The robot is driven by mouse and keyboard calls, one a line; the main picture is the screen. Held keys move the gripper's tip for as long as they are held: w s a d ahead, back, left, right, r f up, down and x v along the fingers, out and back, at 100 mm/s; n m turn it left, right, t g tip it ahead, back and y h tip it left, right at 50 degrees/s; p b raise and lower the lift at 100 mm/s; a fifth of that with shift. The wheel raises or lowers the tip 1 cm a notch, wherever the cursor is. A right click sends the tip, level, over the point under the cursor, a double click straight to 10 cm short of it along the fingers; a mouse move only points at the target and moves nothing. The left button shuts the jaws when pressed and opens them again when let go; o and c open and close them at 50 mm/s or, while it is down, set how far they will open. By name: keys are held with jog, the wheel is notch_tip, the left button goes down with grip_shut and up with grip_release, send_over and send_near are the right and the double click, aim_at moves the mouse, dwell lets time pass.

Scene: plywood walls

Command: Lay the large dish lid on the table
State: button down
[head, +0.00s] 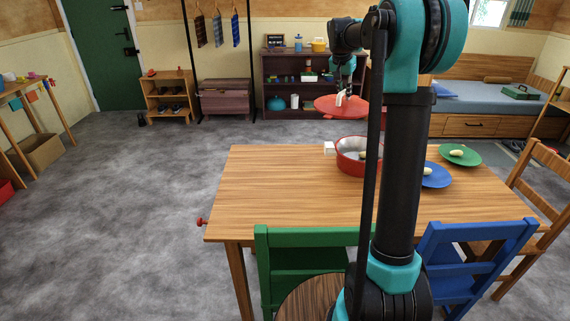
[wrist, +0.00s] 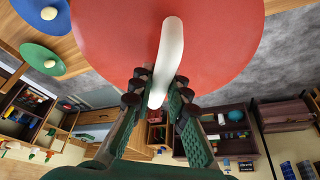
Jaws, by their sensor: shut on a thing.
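The large dish lid (head: 326,104) is a red disc with a white handle. It hangs in the air beyond the far edge of the wooden table (head: 270,190), roughly level, in the head view. My gripper (head: 346,90) is above it, shut on its white handle. In the wrist view the lid (wrist: 225,45) fills the upper middle. The fingers of my gripper (wrist: 158,92) lie on both sides of the handle (wrist: 170,50). A red dish (head: 348,168) with a pale inside and a white side handle stands open on the table, partly hidden by my arm.
A blue plate (head: 437,180) and a green plate (head: 472,158), each with a pale item, are on the table's right. The left half of the table is clear. A green chair (head: 300,255) and a blue chair (head: 460,265) stand at the near side. Dark shelves (head: 280,72) are behind.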

jog(key=s+a+f+n+y, duration=0.1)
jog(key=a+f+n, duration=0.2)
jog(key=a, duration=0.9)
jog(key=s+a+f+n+y, duration=0.15)
jog(key=a+n, duration=0.25)
jog(key=a, duration=0.7)
jog(key=shift+t, duration=0.4)
jog(key=f, duration=2)
jog(key=shift+w+a+f, duration=0.3)
jog(key=shift+a, duration=0.1)
jog(key=c, duration=1.9)
grip_release()
jog(key=shift+f, duration=0.1)
jog(key=o, duration=0.4)
jog(key=v, duration=1.2)
